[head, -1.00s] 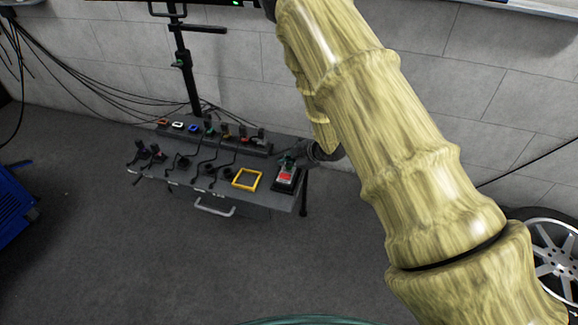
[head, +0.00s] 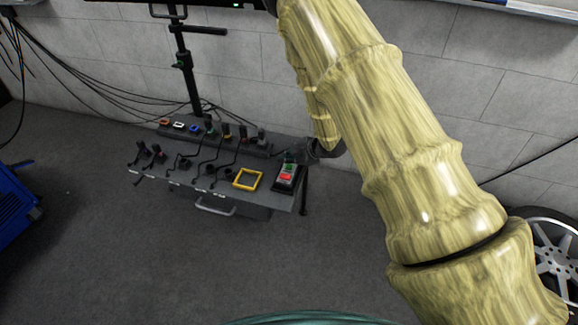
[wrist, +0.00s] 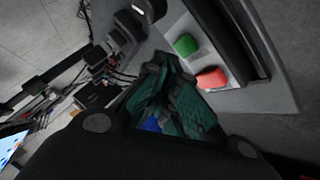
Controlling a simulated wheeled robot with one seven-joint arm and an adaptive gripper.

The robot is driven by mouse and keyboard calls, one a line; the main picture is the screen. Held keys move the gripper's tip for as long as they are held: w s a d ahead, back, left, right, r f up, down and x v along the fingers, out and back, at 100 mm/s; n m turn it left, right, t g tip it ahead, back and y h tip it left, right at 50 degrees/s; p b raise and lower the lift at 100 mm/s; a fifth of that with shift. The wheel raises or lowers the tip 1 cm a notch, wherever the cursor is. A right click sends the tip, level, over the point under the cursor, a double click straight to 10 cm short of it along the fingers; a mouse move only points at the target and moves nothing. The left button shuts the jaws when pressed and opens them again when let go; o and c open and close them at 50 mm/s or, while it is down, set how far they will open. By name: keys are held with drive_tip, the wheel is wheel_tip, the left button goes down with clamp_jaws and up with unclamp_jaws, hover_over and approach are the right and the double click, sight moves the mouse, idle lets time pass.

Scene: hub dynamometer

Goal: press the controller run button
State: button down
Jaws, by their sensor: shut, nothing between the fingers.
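The controller is a dark box with a green button (head: 290,168) and a red button (head: 286,177), at the right end of the grey table. In the wrist view the green button (wrist: 186,45) and red button (wrist: 211,78) sit on a pale panel, right of the fingertips. My gripper (wrist: 158,62) is shut and empty, its tips apart from the green button in the picture; the depth between them is hard to tell. In the head view my gripper (head: 318,150) is a dark shape just right of and behind the controller, partly hidden by my arm.
The table (head: 280,199) also carries a yellow square frame (head: 248,179), a row of plugs with coloured marks, and black cables. A dark post (head: 187,70) stands behind it. A blue machine (head: 12,205) is at far left and a wheel (head: 553,255) at right. The floor in front is clear.

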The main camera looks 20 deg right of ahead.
sight(288, 168)
drive_tip(key=shift+r+p, duration=1.95)
drive_tip(key=shift+r, duration=0.55)
